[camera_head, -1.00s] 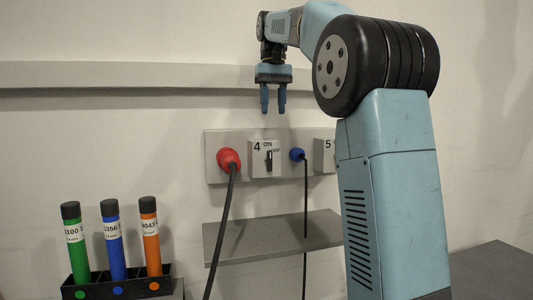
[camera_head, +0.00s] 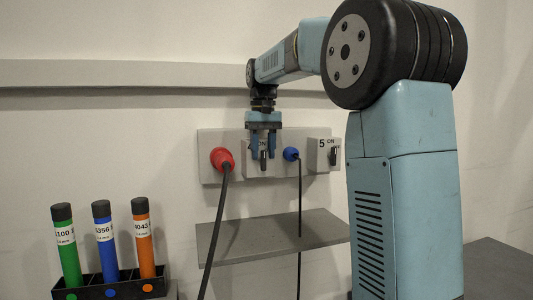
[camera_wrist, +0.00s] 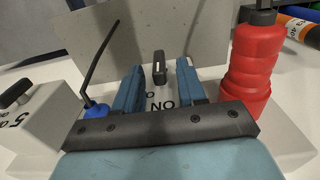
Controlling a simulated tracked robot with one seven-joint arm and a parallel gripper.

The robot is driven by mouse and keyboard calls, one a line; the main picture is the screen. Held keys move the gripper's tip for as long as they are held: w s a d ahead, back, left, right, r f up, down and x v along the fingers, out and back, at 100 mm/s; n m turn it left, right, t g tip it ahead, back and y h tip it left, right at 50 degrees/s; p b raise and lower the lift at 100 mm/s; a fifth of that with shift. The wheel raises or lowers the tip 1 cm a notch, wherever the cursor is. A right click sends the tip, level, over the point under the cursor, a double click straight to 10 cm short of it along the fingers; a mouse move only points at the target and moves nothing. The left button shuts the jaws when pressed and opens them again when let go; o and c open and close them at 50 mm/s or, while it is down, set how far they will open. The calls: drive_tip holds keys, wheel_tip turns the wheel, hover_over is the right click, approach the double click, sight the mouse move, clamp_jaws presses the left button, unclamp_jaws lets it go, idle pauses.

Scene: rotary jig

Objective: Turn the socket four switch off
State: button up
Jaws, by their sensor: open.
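The socket four switch box (camera_head: 250,171) is on the grey wall panel, mostly covered by my gripper in the head view. Its dark handle (camera_head: 263,162) points upright and shows between my fingers; the handle also shows in the wrist view (camera_wrist: 159,66). My gripper (camera_head: 263,153) is open and points down in front of the box. In the wrist view its blue fingers (camera_wrist: 159,74) stand on either side of the handle, with visible gaps. Part of the "ON" label shows upside down between the fingers. Contact with the handle is not visible.
A red plug (camera_head: 221,159) with a black cable is left of the box, close to my gripper. A blue plug (camera_head: 291,154) and the socket five switch box (camera_head: 325,154) are to the right. A grey shelf (camera_head: 272,237) is below. A tube rack (camera_head: 110,288) stands lower left.

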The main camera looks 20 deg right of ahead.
drive_tip(key=shift+f, duration=0.45)
clamp_jaws()
